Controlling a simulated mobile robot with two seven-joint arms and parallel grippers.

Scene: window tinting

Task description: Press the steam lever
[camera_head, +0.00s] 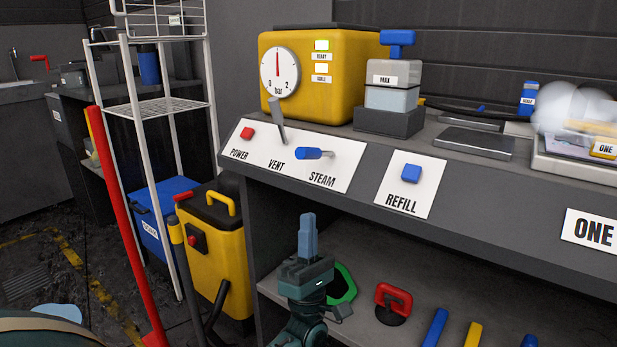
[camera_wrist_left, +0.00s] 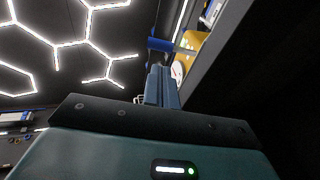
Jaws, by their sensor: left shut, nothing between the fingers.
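The steam lever (camera_head: 311,153) has a blue handle and sits on the white panel over the word STEAM on the sloped front. Its handle points left. In the left wrist view a blue bar that looks like this handle (camera_wrist_left: 160,45) shows just beyond my fingertips. My left gripper (camera_head: 307,218) points up, in front of the bench and below the lever in the head view, with a visible gap between them. Its fingers are together and hold nothing; they also show in the left wrist view (camera_wrist_left: 161,72). My right gripper is in neither view.
Left of the lever are the grey vent lever (camera_head: 277,121) and red power button (camera_head: 247,132). The refill button (camera_head: 411,173) is to the right. The yellow boiler (camera_head: 345,75) stands behind. White vapour (camera_head: 575,107) hangs at far right. The lower shelf holds several tools.

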